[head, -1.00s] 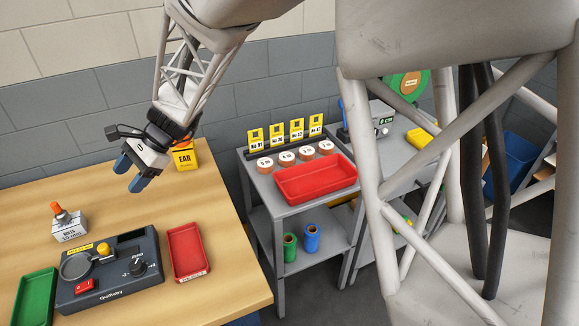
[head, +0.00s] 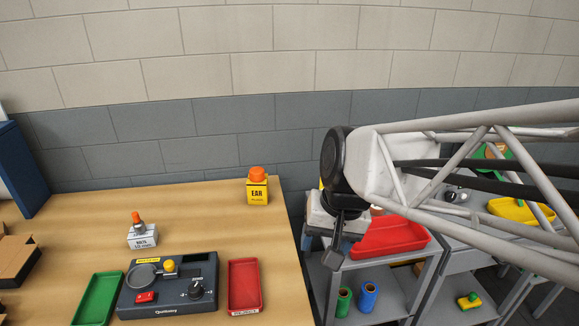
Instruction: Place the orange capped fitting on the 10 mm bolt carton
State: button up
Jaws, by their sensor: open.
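The orange capped fitting (head: 137,222) has an orange top and a grey metal body. It stands upright on top of the small white bolt carton (head: 143,238), at the left of the wooden bench. The carton's printed label is small; it reads 10 mm in the earlier view. My gripper (head: 335,254) is open and hangs right of the bench, in front of the grey shelf unit. It is well apart from the fitting and carton. My wrist hides part of the gripper, and I see nothing held in it.
A dark scale-like device (head: 168,288) stands on the bench between a green tray (head: 97,299) and a red tray (head: 245,287). A yellow EAR box (head: 257,192) stands at the back right. A larger red tray (head: 390,238) is on the shelf unit. The bench middle is clear.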

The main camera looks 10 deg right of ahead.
jog(key=s+d+n+t+h, duration=0.1)
jog(key=s+d+n+h, duration=0.1)
jog(key=s+d, duration=0.2)
jog(key=shift+s+d, duration=0.4)
jog(key=shift+s, duration=0.55)
jog(key=shift+f, duration=0.1)
dwell(0.5)
